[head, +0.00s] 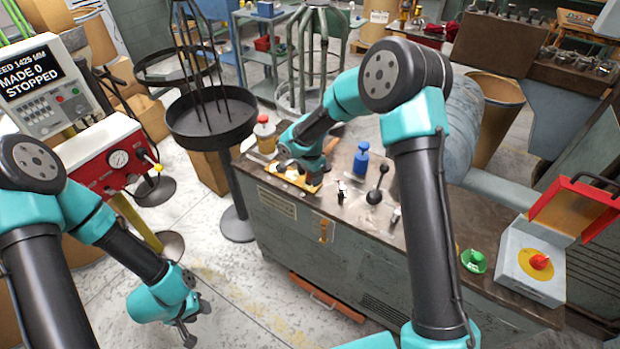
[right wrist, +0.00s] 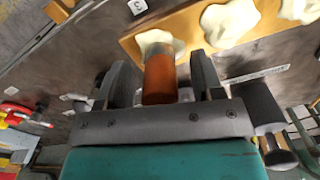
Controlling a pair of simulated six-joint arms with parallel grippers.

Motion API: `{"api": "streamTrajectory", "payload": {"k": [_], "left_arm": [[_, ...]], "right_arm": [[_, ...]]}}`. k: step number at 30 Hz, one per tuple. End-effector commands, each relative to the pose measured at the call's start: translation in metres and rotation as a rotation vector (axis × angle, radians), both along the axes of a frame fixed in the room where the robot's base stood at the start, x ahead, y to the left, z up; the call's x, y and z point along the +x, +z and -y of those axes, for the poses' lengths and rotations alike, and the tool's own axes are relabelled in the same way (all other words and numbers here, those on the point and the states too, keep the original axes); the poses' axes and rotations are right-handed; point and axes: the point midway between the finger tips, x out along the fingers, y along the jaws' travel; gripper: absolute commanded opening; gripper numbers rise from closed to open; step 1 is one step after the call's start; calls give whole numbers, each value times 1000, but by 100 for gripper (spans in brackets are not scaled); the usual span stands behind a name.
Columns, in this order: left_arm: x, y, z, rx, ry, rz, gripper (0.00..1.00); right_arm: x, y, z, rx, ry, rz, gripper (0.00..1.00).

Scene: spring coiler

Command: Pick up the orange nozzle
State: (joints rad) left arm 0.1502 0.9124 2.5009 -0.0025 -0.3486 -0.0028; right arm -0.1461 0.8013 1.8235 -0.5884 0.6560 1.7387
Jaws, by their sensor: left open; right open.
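The orange nozzle (right wrist: 160,80) shows in the right wrist view as an orange cylinder with a greyish far end, next to a cream lump on a wooden board (right wrist: 190,30). My right gripper (right wrist: 162,90) is open with one finger on each side of the nozzle. Small gaps show between the fingers and the nozzle. In the head view my right gripper (head: 303,178) is low over the board on the bench's left part, and the nozzle cannot be made out there. My left gripper (head: 190,325) is open and empty above the floor, left of the bench.
On the bench (head: 330,235) stand a red-lidded jar (head: 265,138), a blue bottle (head: 361,160) and a black lever (head: 376,185). A round black stand (head: 210,118) is left of the bench.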

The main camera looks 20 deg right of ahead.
Motion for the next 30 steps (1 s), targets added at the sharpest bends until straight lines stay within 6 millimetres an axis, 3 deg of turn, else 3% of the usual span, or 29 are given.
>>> {"api": "streamTrajectory", "payload": {"k": [13,30], "left_arm": [[0,0,0,0,0,0,43],[0,0,0,0,0,0,43]], "right_arm": [[0,0,0,0,0,0,61],[0,0,0,0,0,0,7]]}}
